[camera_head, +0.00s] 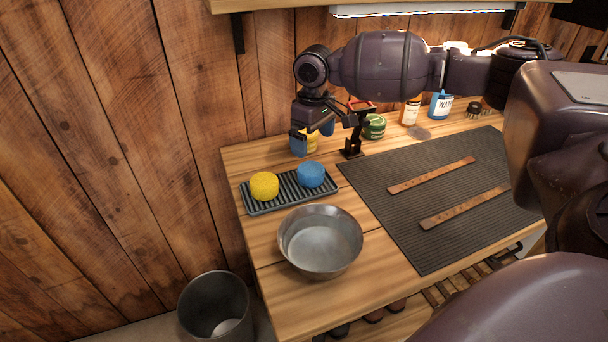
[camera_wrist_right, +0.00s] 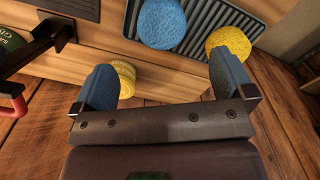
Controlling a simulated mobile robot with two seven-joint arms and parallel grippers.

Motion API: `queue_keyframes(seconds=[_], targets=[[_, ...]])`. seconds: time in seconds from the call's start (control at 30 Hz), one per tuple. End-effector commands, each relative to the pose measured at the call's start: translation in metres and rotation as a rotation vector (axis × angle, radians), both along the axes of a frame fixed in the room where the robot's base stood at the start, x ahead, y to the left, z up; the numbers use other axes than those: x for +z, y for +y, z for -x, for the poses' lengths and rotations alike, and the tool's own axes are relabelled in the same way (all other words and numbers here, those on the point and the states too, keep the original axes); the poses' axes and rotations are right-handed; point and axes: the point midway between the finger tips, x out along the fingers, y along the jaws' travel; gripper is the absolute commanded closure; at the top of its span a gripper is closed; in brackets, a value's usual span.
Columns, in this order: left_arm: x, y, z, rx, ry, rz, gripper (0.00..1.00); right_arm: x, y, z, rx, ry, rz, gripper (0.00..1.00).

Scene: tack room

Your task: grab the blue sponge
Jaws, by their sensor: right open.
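The blue sponge (camera_head: 311,175) sits on the right part of a dark ribbed tray (camera_head: 285,205), next to a round yellow sponge (camera_head: 264,186). In the right wrist view the blue sponge (camera_wrist_right: 162,20) is at the top, beyond the fingertips, with the yellow sponge (camera_wrist_right: 230,42) to its right. My right gripper (camera_head: 313,138) is open and empty, above the back of the bench behind the tray, apart from the blue sponge. Its two blue fingers also show in the right wrist view (camera_wrist_right: 165,78). My left gripper is not in view.
A metal bowl (camera_head: 320,242) stands in front of the tray. A yellow object (camera_wrist_right: 123,78) lies partly hidden by my gripper. A black stand (camera_head: 352,146), green tin (camera_head: 374,127) and bottles line the back. A dark mat (camera_head: 430,220) holds two leather straps.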

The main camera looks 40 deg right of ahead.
Motion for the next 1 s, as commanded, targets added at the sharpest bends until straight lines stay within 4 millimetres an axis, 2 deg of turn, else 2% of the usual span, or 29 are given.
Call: queue_keyframes(seconds=[0.33,0.57,0.9,1.0], targets=[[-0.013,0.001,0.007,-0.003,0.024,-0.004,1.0,-0.045,0.0,0.0,0.0,0.003,0.001,0.0],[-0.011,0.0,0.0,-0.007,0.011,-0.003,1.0,-0.058,0.0,0.0,0.0,0.0,0.001,0.0],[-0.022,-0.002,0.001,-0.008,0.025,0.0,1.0,-0.102,0.002,0.001,0.0,0.004,0.0,0.0],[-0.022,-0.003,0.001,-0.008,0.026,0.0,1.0,-0.105,0.002,0.0,0.0,0.0,-0.001,0.0]])
